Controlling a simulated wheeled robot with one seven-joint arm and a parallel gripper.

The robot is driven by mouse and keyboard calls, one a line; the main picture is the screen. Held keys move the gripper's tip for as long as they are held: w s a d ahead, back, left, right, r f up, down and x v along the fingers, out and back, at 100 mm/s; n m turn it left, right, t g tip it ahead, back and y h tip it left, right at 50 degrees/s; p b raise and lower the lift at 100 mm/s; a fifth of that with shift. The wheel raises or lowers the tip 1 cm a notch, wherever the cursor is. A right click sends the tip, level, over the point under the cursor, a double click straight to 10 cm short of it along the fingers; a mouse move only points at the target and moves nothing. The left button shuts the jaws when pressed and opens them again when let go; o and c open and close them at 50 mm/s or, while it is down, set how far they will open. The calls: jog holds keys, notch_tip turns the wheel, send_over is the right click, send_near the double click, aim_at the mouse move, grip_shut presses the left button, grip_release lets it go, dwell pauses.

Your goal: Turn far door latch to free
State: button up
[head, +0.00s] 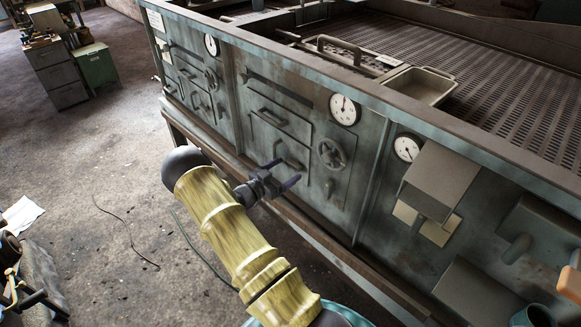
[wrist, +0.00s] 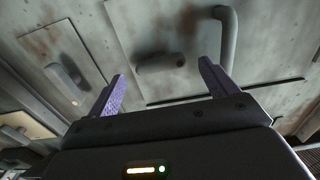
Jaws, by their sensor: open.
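My gripper (head: 283,174) is open, its purple fingers pointing at the front of the weathered grey-green cabinet, by the lower door of the middle section. In the wrist view, a short dark latch-like knob (wrist: 160,62) on a metal door shows between and beyond the fingertips (wrist: 162,70). The fingers seem apart from it; contact cannot be made out. A bent bar handle (wrist: 229,45) is right of it. Another latch-like lever (wrist: 64,80) sits on a panel at left. I cannot tell for certain which one is the far door latch. In the head view, the gripper partly covers the lower door.
The middle section also carries an upper handle (head: 270,118), a handwheel (head: 332,153) and a gauge (head: 344,109). A similar section with a handwheel (head: 211,79) lies farther left. A box-like hood (head: 441,178) juts out at right. A ledge runs below the doors; floor at left is open.

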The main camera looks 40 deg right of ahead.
aim_at(291, 166)
jog(key=shift+w+d, duration=0.15)
jog(key=shift+d, duration=1.5)
jog(key=c, duration=1)
